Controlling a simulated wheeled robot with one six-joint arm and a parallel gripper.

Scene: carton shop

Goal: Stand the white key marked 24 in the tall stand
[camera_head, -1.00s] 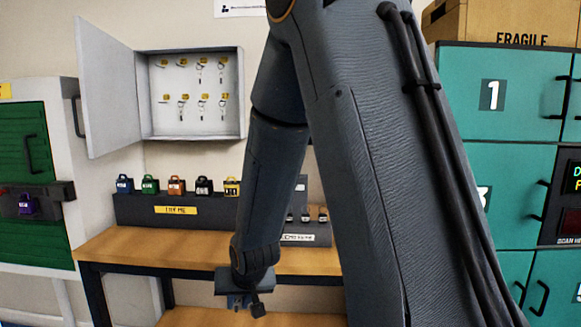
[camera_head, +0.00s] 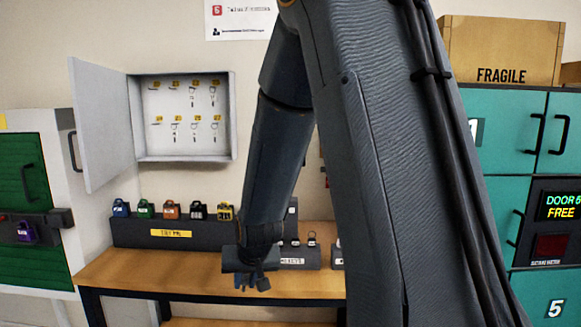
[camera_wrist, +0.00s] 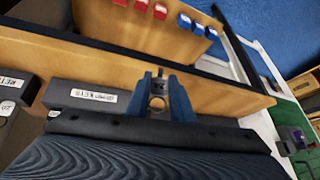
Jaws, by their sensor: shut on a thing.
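My gripper (camera_head: 252,283) is low in front of the wooden bench in the head view. In the wrist view its blue fingers (camera_wrist: 159,92) are shut on a small greyish key-like thing (camera_wrist: 157,102) with a round opening. No number can be read on it. A dark grey key stand (camera_head: 300,259) with a white label and several small keys is just behind and right of my gripper. A white-topped piece (camera_head: 292,208) rises behind it, mostly hidden by my arm; I cannot tell whether this is the tall stand.
An open key cabinet (camera_head: 185,150) hangs on the wall. Coloured padlocks (camera_head: 171,209) line a dark rack on the bench (camera_head: 130,268). Teal lockers (camera_head: 505,185) are at right; a green door (camera_head: 30,200) is at left. Red and blue things (camera_wrist: 184,22) show in the wrist view.

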